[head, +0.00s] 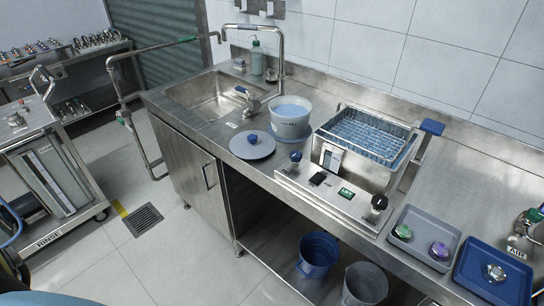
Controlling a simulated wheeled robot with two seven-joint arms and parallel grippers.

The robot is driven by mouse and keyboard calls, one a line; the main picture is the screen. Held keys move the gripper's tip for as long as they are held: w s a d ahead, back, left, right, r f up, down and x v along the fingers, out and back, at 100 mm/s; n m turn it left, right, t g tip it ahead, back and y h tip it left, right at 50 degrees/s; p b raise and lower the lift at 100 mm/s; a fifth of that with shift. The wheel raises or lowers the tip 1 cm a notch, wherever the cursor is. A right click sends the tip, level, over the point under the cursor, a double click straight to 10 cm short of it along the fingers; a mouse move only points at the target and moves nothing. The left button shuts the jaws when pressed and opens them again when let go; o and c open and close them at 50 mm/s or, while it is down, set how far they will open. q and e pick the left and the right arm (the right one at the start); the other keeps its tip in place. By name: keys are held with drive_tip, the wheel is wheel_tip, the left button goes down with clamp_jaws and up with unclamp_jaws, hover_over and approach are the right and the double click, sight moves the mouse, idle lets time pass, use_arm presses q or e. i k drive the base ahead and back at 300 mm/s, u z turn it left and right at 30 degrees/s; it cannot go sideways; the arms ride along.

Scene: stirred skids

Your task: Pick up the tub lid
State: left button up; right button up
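The tub lid (262,150) is a flat grey disc with a blue knob (252,138) on top. It lies on the steel counter between the sink and the machine, knob up. The grey-white tub (290,125) stands just behind and to the right of it, uncovered, with blue contents showing inside. Neither of my grippers shows in the head view, so I cannot see how far they are from the lid.
The sink (210,95) with its tap is left of the lid. A steel machine (348,180) with a wire basket (366,135) stands to the right. Grey (424,225) and blue (495,280) trays lie further right. Two buckets, blue (318,253) and grey (365,285), stand below.

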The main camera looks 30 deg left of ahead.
sight(249, 144)
drive_tip(key=k, duration=1.1)
drive_tip(key=u, duration=0.95)
drive_tip(key=i, duration=0.75)
drive_tip(key=u, duration=0.65)
drive_tip(key=i, duration=1.05)
drive_tip(key=z, duration=0.5)
